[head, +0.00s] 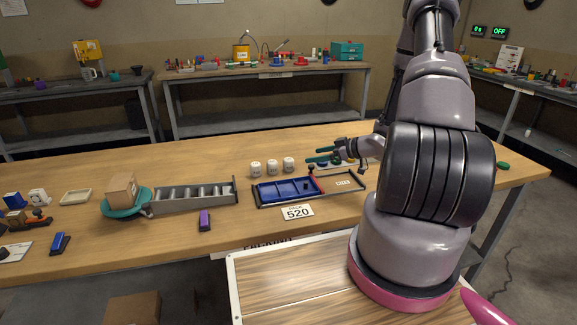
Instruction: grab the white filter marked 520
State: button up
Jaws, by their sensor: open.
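Three small white filters stand upright in a row on the wooden table: a left one (256,168), a middle one (273,166) and a right one (289,164). Each carries dark markings too small to read. My gripper (310,156) has teal fingers and is open and empty. It is just right of the right filter, pointing left, with a gap between them.
A grey slotted rack (195,198) and a cardboard box (122,188) on a teal dish stand to the left. A purple block (205,220) lies near the front edge. A dark-framed tray with a white label (343,183) adjoins the blue tray. Table behind the filters is clear.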

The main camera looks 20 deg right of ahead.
aim_at(287, 158)
jog(key=shift+s+a+f+y, duration=0.25)
jog(key=shift+a+f+y, duration=0.05)
jog(key=shift+w+a+f, duration=0.15)
jog(key=shift+a, duration=0.15)
jog(key=x, duration=0.4)
jog(key=shift+w+a, duration=0.15)
jog(key=shift+w, duration=0.1)
jog(key=shift+x, duration=2.7)
jog(key=shift+w, duration=0.2)
grip_shut()
jog(key=shift+r, duration=0.3)
